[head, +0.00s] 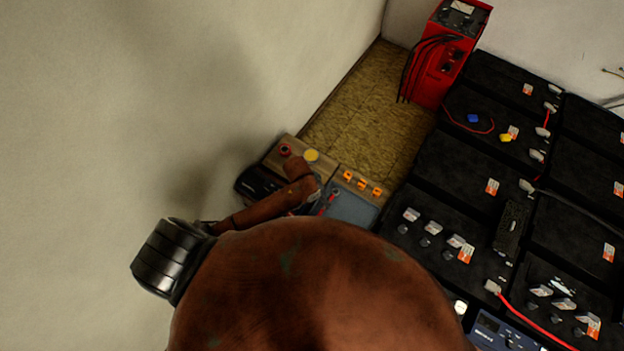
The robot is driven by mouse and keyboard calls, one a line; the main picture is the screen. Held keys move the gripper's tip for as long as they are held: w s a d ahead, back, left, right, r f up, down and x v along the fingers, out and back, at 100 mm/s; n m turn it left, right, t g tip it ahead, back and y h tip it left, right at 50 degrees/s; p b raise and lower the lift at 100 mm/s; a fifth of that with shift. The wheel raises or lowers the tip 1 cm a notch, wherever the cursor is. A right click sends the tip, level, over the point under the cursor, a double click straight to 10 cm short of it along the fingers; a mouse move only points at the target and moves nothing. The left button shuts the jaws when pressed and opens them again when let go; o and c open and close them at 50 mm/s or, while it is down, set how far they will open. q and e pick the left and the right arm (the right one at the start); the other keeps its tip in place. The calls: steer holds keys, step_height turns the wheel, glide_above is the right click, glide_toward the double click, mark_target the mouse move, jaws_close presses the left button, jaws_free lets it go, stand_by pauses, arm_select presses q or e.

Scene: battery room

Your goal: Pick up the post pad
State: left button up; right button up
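A small red ring (285,149) lies on a tan board (292,143) at the far end of the bench by the wall. Its shape fits a post pad, but it is too small to be sure. A flat yellow disc (311,155) lies just right of it. A jointed brown part, seemingly of my arm, reaches over the bench with its tip just below the ring and disc. A large rounded brown part, also seemingly mine, hides the lower middle. I cannot make out fingertips or whether a gripper is open. No second gripper shows.
A blue-grey tray (350,207) and several orange pieces (362,184) sit right of the board. Black batteries (465,165) with terminals and cables fill the right side. A red machine (446,55) stands at the back. A bare wall (120,110) bounds the left.

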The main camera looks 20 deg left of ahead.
arm_select(q)
steer(key=shift+g+y, duration=0.5)
steer(key=w, duration=0.1)
steer(key=w+a, duration=0.1)
steer(key=w, duration=0.3)
steer(key=shift+a+r, duration=0.35)
steer(key=shift+n+g+y, duration=0.4)
steer(key=shift+n+y, duration=0.2)
steer(key=shift+y, duration=0.1)
steer(key=w+a, duration=0.1)
steer(key=w+a+r, duration=0.1)
steer(key=w+a, duration=0.2)
steer(key=shift+w+a+r, duration=0.15)
steer(key=shift+a+r, duration=0.15)
steer(key=shift+r, duration=0.05)
steer(key=f, duration=0.7)
steer(key=shift+s+f, duration=0.2)
steer(key=shift+f, duration=0.05)
steer(key=c, duration=1)
steer(key=shift+r, duration=0.1)
steer(key=shift+c, duration=0.2)
